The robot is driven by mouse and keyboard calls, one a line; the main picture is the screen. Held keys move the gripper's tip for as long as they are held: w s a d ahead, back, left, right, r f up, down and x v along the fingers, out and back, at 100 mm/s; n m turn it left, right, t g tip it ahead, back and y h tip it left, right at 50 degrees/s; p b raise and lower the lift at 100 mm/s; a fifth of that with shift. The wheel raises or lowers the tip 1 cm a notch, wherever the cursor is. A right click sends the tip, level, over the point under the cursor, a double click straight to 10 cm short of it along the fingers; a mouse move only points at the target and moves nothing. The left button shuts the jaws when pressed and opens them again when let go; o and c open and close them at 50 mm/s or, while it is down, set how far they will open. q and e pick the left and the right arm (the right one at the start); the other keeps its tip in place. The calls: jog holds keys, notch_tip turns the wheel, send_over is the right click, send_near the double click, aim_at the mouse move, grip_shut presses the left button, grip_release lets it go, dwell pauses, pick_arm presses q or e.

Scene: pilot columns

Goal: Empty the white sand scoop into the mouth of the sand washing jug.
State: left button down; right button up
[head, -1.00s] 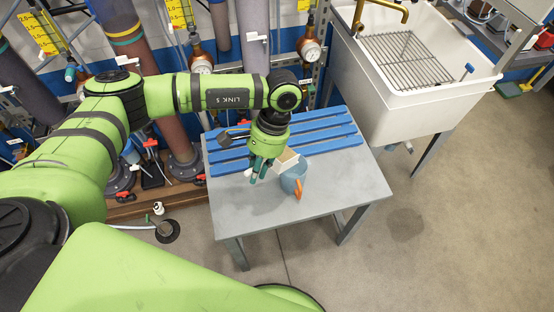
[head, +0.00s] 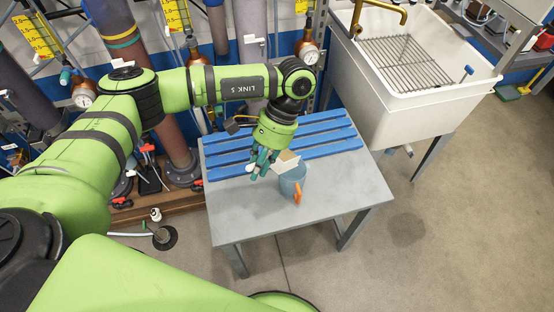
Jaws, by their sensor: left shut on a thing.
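My left gripper (head: 263,165) is shut on the white sand scoop (head: 289,164) and points down over the grey table. The scoop extends to the right of the fingers, with a tan patch on its upper side. The blue sand washing jug (head: 290,184) stands upright on the table, its orange handle towards the front. The scoop is at the jug's back rim in the picture and covers part of its mouth. I cannot tell whether they touch or whether any sand is falling. My right gripper is out of view.
The grey table (head: 335,194) has a blue slatted rack (head: 328,136) along its back, close behind the gripper. A white sink (head: 420,103) with a brass tap stands to the right. Pipes and gauges line the wall behind. The table's front and right are clear.

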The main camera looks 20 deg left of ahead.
pick_arm(q)
jog(key=shift+w+b, duration=0.1)
jog(key=shift+b, duration=0.3)
jog(key=shift+w+d+r+g+b, duration=0.2)
jog(key=shift+w+g+b, duration=0.1)
jog(key=shift+b, duration=0.4)
jog(key=shift+w+d+r+g+y+p, duration=0.2)
jog(key=shift+r+g+y+p, duration=0.1)
jog(key=shift+r+p, duration=0.3)
jog(key=shift+w+r, duration=0.1)
jog(key=shift+w, duration=0.05)
